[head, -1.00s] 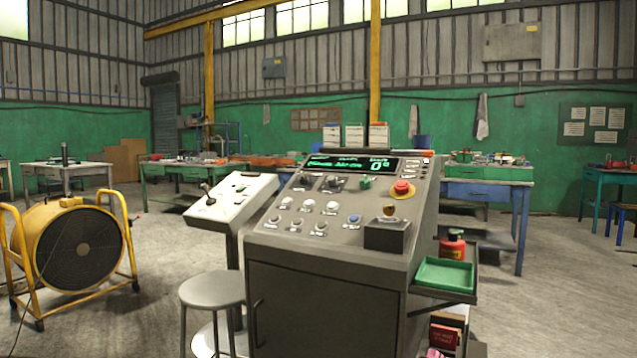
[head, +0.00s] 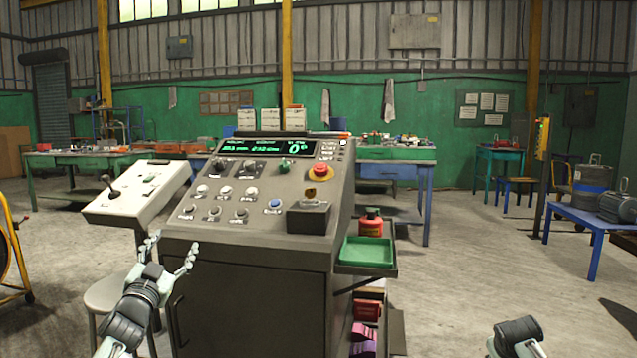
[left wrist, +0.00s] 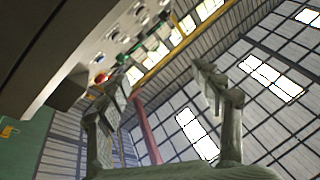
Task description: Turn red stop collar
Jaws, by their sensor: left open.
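The red stop button (head: 318,171) sits on a yellow collar (head: 319,179) at the upper right of the grey control console's sloped panel. A small red spot in the left wrist view (left wrist: 100,77) looks like the same button, close to one finger in the picture. My left gripper (head: 171,250) is open and empty in front of the console's lower left edge, well apart from the button. Its two spread fingers frame the left wrist view (left wrist: 160,92). Part of my right arm shows at the bottom right of the head view; its fingers are not visible.
The panel carries several knobs, a lit display (head: 262,149) and a dark box (head: 308,216) below the button. A green tray (head: 367,251) juts from the console's right side. A white side panel (head: 137,193) and a stool (head: 108,297) stand left. Floor to the right is open.

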